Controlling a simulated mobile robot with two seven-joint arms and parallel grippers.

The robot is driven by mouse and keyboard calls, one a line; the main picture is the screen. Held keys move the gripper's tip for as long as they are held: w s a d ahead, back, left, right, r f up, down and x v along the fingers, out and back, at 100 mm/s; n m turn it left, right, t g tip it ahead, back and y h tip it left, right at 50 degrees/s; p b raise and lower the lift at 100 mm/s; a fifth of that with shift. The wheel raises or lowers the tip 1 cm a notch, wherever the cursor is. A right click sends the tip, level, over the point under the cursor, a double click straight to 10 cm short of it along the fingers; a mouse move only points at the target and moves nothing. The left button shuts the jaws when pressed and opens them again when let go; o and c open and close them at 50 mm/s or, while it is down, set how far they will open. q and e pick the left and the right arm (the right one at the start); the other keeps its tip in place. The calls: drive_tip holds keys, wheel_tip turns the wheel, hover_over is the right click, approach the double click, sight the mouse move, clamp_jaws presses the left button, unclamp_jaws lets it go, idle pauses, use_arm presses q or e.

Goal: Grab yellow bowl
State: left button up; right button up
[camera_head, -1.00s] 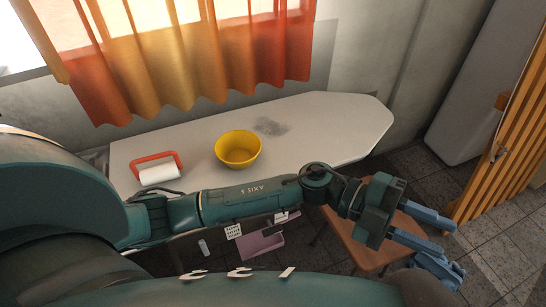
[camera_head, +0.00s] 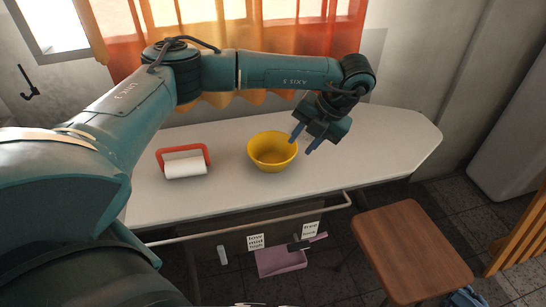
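The yellow bowl (camera_head: 268,158) stands upright on the white ironing-board-like table (camera_head: 390,140). My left gripper (camera_head: 301,147) comes down from above at the bowl's right rim. Its two blue fingers are apart and point down and left, one overlapping the rim in the picture and the other to the right of it. I cannot tell whether they touch the bowl. Nothing is held between them. A small blue part, likely of my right gripper (camera_head: 465,299), shows at the bottom right edge; its fingers cannot be made out.
A paint-roller-like thing with a red frame and white roll (camera_head: 185,163) lies left of the bowl. A wooden stool (camera_head: 412,250) stands at the front right. Orange curtains (camera_head: 230,40) hang behind the table. A pink bin (camera_head: 280,262) is below it. The table's right part is clear.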

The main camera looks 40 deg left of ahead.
sight(293, 155)
use_arm(q)
drive_tip(key=x, duration=0.9)
drive_tip(key=shift+w+a+f+b, duration=0.1)
drive_tip(key=shift+w+a+b, duration=0.05)
drive_tip(key=shift+w+b, duration=0.25)
clamp_jaws()
